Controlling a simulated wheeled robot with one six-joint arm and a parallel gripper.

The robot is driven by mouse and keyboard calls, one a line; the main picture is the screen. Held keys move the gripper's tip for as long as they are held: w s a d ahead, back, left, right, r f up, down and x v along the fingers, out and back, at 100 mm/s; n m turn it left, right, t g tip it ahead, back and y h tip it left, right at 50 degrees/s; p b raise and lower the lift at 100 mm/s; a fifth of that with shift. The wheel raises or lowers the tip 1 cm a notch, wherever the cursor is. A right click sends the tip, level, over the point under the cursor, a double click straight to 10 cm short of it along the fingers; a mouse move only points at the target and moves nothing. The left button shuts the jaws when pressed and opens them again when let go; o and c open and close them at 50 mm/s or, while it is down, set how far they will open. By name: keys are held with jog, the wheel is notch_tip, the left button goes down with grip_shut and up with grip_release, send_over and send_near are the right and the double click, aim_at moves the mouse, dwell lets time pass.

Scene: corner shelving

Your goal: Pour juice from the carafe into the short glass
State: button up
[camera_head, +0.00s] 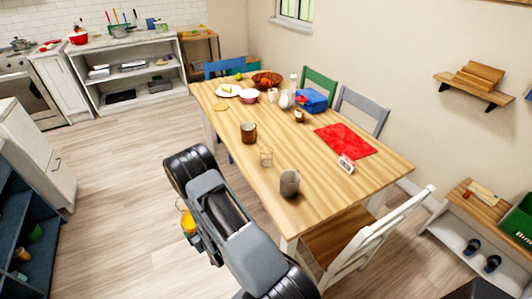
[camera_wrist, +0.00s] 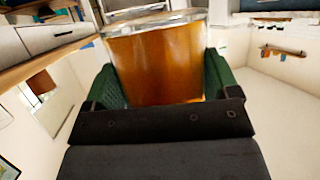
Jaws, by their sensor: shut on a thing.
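My gripper (camera_wrist: 160,82) is shut on the carafe (camera_wrist: 155,60), a clear vessel with amber juice. The green finger pads press on both its sides in the wrist view. In the head view the carafe (camera_head: 187,222) shows as a small orange patch, mostly hidden behind my arm, left of the table and apart from it. A small clear glass (camera_head: 266,157), which looks like the short glass, stands upright on the table (camera_head: 225,150) near its left edge. It looks empty.
A dark brown cup (camera_head: 248,132) stands behind the glass and a grey cup (camera_head: 289,182) in front of it. A white chair (camera_head: 375,240) stands at the near end. Floor left of the table is clear.

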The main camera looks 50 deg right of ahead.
jog(key=w+d+r+b, duration=0.1)
jog(key=w+d+b, duration=0.3)
jog(key=d, duration=0.3)
jog(key=w+d+r+m+h+b, duration=0.1)
jog(key=w+d+b, duration=0.3)
jog(key=d, duration=0.4)
jog(key=shift+w+r+h, duration=0.3)
jog(key=shift+w, duration=0.45)
jog(key=shift+m+h, duration=0.6)
jog(key=shift+m, duration=0.1)
jog(key=d+r+b, duration=0.1)
jog(key=d, duration=0.1)
jog(key=d+r, duration=0.1)
jog(key=d, duration=0.2)
jog(key=d+r+b, duration=0.1)
jog(key=d, duration=0.1)
jog(key=shift+w+d+b, duration=0.15)
jog(key=shift+b, duration=0.15)
jog(key=shift+m+g+h, duration=0.3)
jog(key=shift+m+h, duration=0.4)
jog(key=shift+h, duration=0.1)
jog(key=shift+s+d+r+b, duration=0.4)
jog(key=shift+d+r, duration=0.3)
jog(key=shift+d, duration=0.7)
jog(key=shift+s+d+r+b, duration=0.25)
jog(key=shift+d+r+b, duration=0.35)
jog(key=shift+d, duration=0.75)
jog(key=shift+s+d+r+b, duration=0.35)
jog(key=shift+d+r, duration=0.4)
jog(key=shift+d, duration=0.65)
